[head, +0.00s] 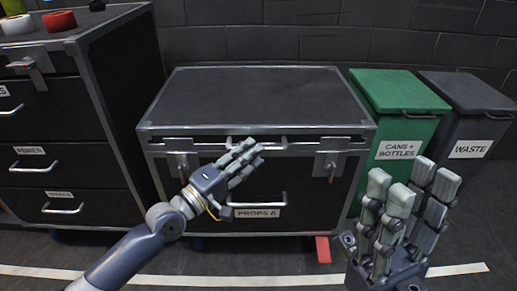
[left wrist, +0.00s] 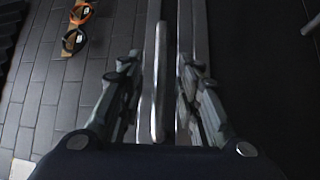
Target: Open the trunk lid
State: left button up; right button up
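The black trunk (head: 180,104) stands against the wall with grey metal edges and a label reading PROPS A. Its lid (head: 260,92) looks shut. A latch (head: 178,163) with a red tab is at the front left, and another latch (head: 330,163) is at the front right. My left gripper (head: 246,162) is open in front of the trunk, just below the lid's front handle (head: 272,142). In the left wrist view a pale bar (left wrist: 160,85) lies between its spread fingers (left wrist: 158,88); contact cannot be told. My right gripper (head: 412,190) is open and empty, fingers up, at the front right.
A drawer cabinet (head: 45,180) with tape rolls on top stands left. A green CANS + BOTTLES bin (head: 395,105) and a grey WASTE bin (head: 470,105) stand right. A red piece (head: 322,249) shows at the trunk's base.

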pick_arm(q)
jog(key=shift+x, duration=1.7)
grip_shut()
jog(key=shift+r, duration=0.1)
